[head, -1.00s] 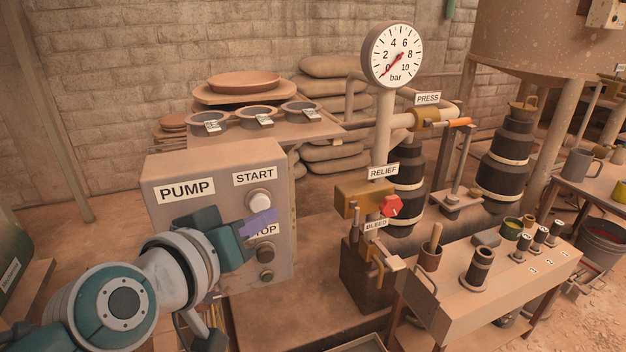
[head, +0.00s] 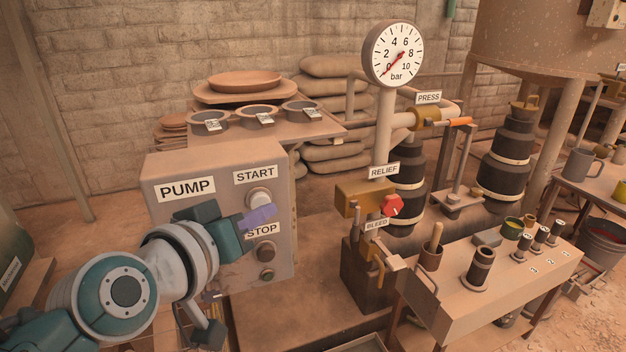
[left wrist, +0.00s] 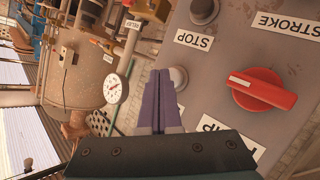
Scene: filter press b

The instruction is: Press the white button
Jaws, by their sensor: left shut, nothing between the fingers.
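The white button (head: 260,198) is a round knob on the grey PUMP box (head: 220,166), below the START label (head: 255,175). In the left wrist view the white button (left wrist: 178,77) shows just right of the purple fingertips, partly covered by them. My left gripper (head: 272,210) is shut and empty, its fingertips at the lower edge of the button in the head view; I cannot tell whether they touch it. The closed fingers fill the middle of the left wrist view (left wrist: 161,75). My right gripper is not in view.
The STOP label (head: 263,230) and a dark button (head: 267,252) sit below the white button. A red rotary switch (left wrist: 262,90) is on the same box in the wrist view. The pressure gauge (head: 391,55) reads near zero. A red relief knob (head: 391,206) is to the right.

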